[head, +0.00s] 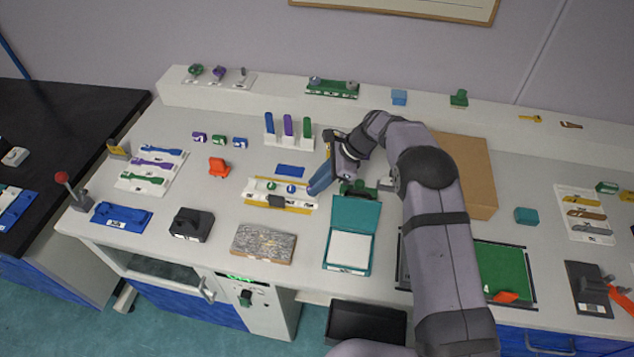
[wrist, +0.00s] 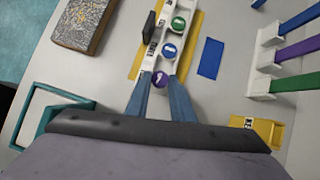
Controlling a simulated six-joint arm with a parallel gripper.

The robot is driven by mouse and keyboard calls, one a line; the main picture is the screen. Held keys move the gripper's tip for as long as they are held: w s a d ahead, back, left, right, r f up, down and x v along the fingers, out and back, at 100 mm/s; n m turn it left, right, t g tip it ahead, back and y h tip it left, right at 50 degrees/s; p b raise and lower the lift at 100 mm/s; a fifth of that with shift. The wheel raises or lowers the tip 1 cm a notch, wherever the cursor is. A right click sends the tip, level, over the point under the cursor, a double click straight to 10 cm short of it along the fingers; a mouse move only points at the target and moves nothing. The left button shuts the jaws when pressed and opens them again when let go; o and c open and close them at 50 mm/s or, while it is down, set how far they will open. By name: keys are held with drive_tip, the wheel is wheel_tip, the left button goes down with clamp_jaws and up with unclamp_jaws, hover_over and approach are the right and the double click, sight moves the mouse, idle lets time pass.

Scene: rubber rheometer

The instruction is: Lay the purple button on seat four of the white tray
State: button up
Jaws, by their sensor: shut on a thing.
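The white tray (head: 256,196) lies along a yellow strip on the bench; it also shows in the wrist view (wrist: 165,38). A green button (wrist: 178,24) and a blue button (wrist: 169,50) sit in its seats. My gripper (wrist: 162,82), also in the head view (head: 313,190), is shut on the purple button (wrist: 160,79), which shows between its fingertips. The button is at the tray's near end in the wrist view, in line with the other two. I cannot tell whether it touches the tray. In the head view my fingers hide it.
A black block (head: 276,201) stands against the tray's front side. A flat blue plate (head: 290,171) lies behind it. A white rack with upright blue, purple and green bars (head: 288,126) stands farther back. A teal open case (head: 352,215) and a speckled slab (head: 263,244) lie in front.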

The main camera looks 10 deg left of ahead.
drive_tip(key=shift+f+b, duration=0.3)
drive_tip(key=shift+f, duration=0.3)
drive_tip(key=o, duration=1)
drive_tip(key=shift+b+v, duration=1.3)
drive_tip(key=shift+v, duration=2.35)
